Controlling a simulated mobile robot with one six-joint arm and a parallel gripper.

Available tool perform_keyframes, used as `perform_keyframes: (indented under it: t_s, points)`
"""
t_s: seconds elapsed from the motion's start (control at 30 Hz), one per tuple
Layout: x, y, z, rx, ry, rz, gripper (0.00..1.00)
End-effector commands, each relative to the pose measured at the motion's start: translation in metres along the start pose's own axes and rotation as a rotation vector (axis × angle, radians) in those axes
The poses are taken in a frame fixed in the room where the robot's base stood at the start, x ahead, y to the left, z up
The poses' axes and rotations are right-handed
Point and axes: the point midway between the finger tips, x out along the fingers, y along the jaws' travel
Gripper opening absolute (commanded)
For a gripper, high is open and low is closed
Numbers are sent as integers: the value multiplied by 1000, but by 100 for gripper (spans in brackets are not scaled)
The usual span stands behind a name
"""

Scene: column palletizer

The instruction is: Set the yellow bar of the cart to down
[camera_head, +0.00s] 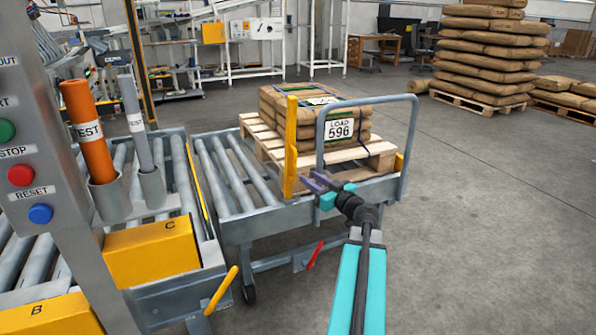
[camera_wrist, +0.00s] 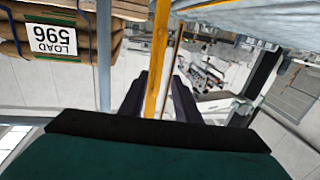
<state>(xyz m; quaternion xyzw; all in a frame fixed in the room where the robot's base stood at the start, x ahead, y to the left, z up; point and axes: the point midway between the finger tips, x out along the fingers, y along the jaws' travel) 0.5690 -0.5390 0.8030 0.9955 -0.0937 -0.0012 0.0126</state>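The cart (camera_head: 268,221) stands beside the roller conveyor and carries a loaded pallet. Its yellow bar (camera_head: 291,148) stands upright at the cart's near edge, left of the grey hoop handle. My gripper (camera_head: 311,182) is just right of the bar's lower part, its dark fingers pointing toward it. In the wrist view the yellow bar (camera_wrist: 160,50) runs down into the space between the two fingers (camera_wrist: 161,95). The fingers are apart, with a gap visible on the bar's right. I cannot tell whether either finger touches the bar. The palm hides the bar's lower end there.
The grey hoop handle (camera_head: 410,140) rises close to my gripper. Sacks labelled LOAD 596 (camera_head: 339,130) lie on the pallet (camera_head: 378,150). A red lever (camera_head: 315,255) hangs below the cart. A control post (camera_head: 88,250) stands at left. The floor at right is clear.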

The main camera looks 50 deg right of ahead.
Motion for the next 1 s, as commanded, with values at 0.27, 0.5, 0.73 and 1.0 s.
perform_keyframes:
  t_s: [0.27,0.5,0.73,1.0]
  points:
    - [35,1,0,0,0,-1,29]
    - [62,2,0,1,0,0,29]
    - [78,1,0,1,0,1,29]
    - [81,1,0,0,0,2,29]
